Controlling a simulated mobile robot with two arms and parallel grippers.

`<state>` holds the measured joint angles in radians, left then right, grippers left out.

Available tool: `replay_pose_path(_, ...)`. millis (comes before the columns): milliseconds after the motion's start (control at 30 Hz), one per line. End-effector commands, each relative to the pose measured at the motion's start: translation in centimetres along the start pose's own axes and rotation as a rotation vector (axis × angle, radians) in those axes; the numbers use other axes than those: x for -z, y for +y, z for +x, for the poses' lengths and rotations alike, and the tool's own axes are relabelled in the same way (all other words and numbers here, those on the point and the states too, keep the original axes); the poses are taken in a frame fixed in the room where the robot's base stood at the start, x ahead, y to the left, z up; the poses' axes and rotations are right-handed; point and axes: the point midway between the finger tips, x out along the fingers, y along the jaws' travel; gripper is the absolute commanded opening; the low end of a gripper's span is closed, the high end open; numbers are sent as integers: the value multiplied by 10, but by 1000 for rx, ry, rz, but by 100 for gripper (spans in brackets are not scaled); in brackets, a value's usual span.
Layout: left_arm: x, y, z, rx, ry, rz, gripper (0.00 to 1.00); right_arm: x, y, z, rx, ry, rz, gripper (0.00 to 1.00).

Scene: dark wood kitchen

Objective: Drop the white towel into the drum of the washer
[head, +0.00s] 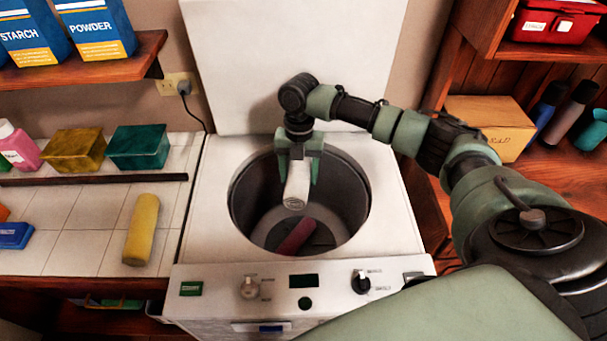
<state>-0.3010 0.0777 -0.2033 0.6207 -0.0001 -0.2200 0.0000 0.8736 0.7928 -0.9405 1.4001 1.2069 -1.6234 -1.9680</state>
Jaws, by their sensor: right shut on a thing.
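The white towel (297,186) is a rolled white bundle. My right gripper (299,172) is shut on it and holds it over the open drum (341,190) of the white washer (216,235). The towel hangs with its rolled end pointing down toward the drum's mouth. How far it sits below the rim is hard to tell. A dark red rolled item (297,236) lies at the bottom of the drum. The washer's lid (290,60) stands raised behind the opening. My left gripper is not in view.
A tiled counter left of the washer holds a yellow roll (142,229), a green box (137,147), a yellow-brown box (74,149) and a pink bottle (18,146). Wooden shelves with a cardboard box (492,125) and bottles stand at right. The washer's front panel has knobs.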

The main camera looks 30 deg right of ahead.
Motion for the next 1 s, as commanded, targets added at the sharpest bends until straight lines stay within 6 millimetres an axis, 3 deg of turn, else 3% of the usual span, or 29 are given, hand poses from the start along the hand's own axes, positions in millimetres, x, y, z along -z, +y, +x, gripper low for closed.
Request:
replay_pose_path(133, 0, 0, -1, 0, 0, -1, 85, -7, -8, 10, 15, 0, -121, 13)
replay_pose_path(367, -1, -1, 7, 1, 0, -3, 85, -11, -11, 21, 20, -1, -169, 13)
replay_pose_path(800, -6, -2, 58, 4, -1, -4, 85, -16, -11, 68, 20, -2, -167, 13)
replay_pose_path(1000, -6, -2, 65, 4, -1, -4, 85, -17, -11, 74, 19, -2, -166, 13)
